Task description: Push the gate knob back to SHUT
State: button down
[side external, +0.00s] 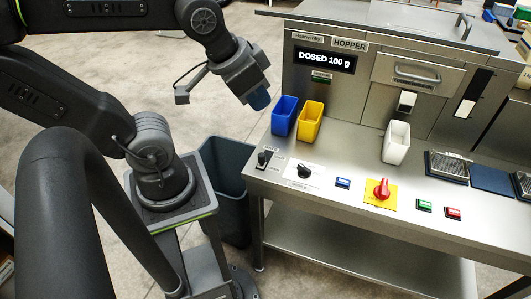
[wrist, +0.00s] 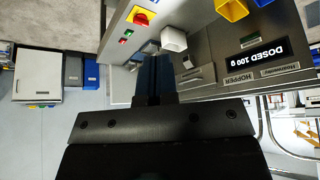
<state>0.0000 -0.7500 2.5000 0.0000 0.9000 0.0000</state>
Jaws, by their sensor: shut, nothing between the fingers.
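A small black knob (side external: 263,158) stands on a plate at the left front corner of the steel worktop. It looks like the gate knob, but its label is too small to read, so I cannot tell its setting. A black rotary knob (side external: 304,172) sits on a white plate to its right. My gripper (side external: 260,101) hangs in the air left of the hopper panel, above and apart from the worktop. Its blue fingers are together and empty; they also show in the wrist view (wrist: 153,75). The small knob is not clearly visible in the wrist view.
A blue bin (side external: 284,116) and a yellow bin (side external: 311,120) stand near my gripper, with a white bin (side external: 396,142) farther right. The hopper display (side external: 324,60) reads "DOSED 100 g". A red knob (side external: 381,189) and buttons line the front edge. A grey floor bin (side external: 225,180) stands left.

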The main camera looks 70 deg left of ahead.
aim_at(261, 155)
jog(key=c, duration=1.9)
grip_release()
jog(key=shift+o, duration=0.9)
jog(key=o, duration=0.8)
jog(key=w+a+f+n+g, duration=0.1)
jog(key=a+f, duration=0.1)
jog(key=w+a+f+n+g, duration=0.1)
jog(key=w+a+f, duration=0.1)
jog(key=a+f, duration=0.1)
jog(key=w+a+f+n+g, duration=0.1)
jog(key=w+a+f, duration=0.1)
jog(key=f, duration=0.1)
jog(key=shift+w+a+y, duration=0.15)
jog(key=shift+w+y, duration=0.1)
jog(key=shift+y, duration=0.05)
jog(key=shift+c, duration=0.2)
jog(key=a+f+n+g, duration=0.1)
jog(key=a+f, duration=0.1)
jog(key=a+f+n, duration=0.1)
jog(key=a+f, duration=0.1)
jog(key=f, duration=0.1)
jog(key=a+f+n+g, duration=0.1)
jog(key=a+f, duration=0.1)
jog(key=shift+w+f+g, duration=0.25)
jog(key=shift+f+g, duration=0.05)
jog(key=shift+f, duration=0.05)
notch_tip(261, 155, down, 14)
jog(key=shift+r, duration=0.1)
jog(key=shift+c, duration=0.2)
grip_shut()
